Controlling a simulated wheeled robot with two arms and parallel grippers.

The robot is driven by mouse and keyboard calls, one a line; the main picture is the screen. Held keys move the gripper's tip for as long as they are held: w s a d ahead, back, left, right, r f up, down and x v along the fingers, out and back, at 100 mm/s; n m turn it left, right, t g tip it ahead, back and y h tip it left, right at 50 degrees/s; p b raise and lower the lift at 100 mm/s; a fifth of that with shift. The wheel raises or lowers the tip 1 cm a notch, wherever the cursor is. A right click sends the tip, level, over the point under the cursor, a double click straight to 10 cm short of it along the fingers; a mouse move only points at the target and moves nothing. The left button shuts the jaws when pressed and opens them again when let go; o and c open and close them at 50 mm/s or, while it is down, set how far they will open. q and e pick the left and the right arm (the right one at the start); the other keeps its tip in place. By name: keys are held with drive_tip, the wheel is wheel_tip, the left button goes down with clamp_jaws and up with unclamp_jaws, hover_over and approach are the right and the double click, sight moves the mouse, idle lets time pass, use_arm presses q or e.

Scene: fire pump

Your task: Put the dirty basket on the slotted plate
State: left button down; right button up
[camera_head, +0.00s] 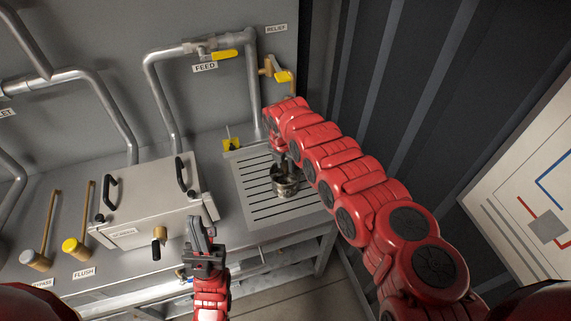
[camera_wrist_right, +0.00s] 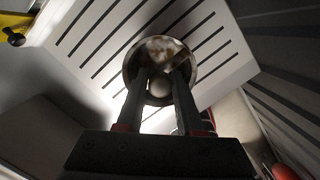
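The basket (camera_head: 286,186), a small round metal cup, rests or hovers at the middle of the slotted plate (camera_head: 258,207); whether it touches is unclear. In the right wrist view the basket (camera_wrist_right: 131,72) shows its round rim, with brownish dirt inside, over the slotted plate (camera_wrist_right: 100,50). My right gripper (camera_head: 282,162) points down at the basket from above. In the right wrist view its fingers (camera_wrist_right: 164,75) are apart and overlap the basket; whether they grip it is hidden. My left gripper (camera_head: 202,226) is empty, with its fingers apart, in front of the strainer box.
The closed grey box (camera_head: 150,208) with black handles stands left of the plate. Pipes with yellow valve handles (camera_head: 225,55) rise behind. A dark ribbed wall (camera_head: 420,90) bounds the right.

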sight(283, 176)
drive_tip(key=o, duration=0.3)
drive_tip(key=shift+o, duration=0.2)
drive_tip(key=shift+r+p, duration=0.3)
drive_tip(key=shift+p, duration=0.05)
drive_tip(key=shift+a+r+b, duration=0.1)
drive_tip(key=shift+r+b, duration=0.1)
drive_tip(key=shift+b, duration=0.1)
wheel_tip(283, 176, up, 11)
drive_tip(key=s+b, duration=0.1)
drive_tip(key=b, duration=0.1)
drive_tip(key=shift+s+a+b, duration=0.35)
